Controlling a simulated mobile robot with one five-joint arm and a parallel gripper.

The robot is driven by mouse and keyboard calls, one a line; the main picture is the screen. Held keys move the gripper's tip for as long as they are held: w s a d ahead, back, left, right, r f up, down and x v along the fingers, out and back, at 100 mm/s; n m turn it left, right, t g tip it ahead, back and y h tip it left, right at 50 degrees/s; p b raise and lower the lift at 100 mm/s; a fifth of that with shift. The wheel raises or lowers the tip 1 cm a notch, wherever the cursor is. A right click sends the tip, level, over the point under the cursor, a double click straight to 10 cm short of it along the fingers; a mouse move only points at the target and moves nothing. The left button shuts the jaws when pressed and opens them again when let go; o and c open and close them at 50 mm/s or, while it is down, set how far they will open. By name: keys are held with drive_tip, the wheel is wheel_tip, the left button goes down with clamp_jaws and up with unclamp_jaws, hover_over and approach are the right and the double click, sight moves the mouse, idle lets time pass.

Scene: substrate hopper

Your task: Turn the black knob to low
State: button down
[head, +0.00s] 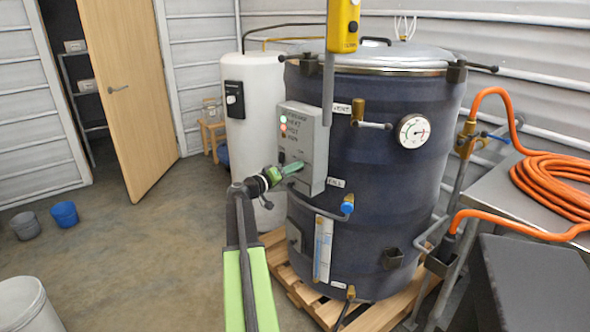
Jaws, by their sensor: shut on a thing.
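A grey control box (308,139) is mounted on the front of a large dark blue drum (375,225). It has a green light, a red light and a dark light beside small labels. My gripper (293,168) reaches up from below to the lower part of this box. Its green fingers are shut at the box face, on the black knob. The knob is mostly hidden by the fingers, so its pointer and setting cannot be read. A small dark part (281,157) shows on the box just above left of my gripper.
A blue-handled valve (347,208) and pipe sit right of my gripper. A yellow device (343,25) hangs above the box. A white tank (255,120) stands behind left. The drum rests on a wooden pallet (378,316). An orange hose (550,180) lies at right.

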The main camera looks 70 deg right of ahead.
drive_tip(key=n, duration=1)
drive_tip(key=shift+a+f, duration=0.1)
drive_tip(key=shift+a, duration=0.05)
drive_tip(key=shift+n, duration=0.3)
drive_tip(key=c, duration=0.9)
unclamp_jaws()
drive_tip(key=v, duration=1.7)
drive_tip(key=shift+a, duration=0.2)
drive_tip(key=shift+w, duration=0.1)
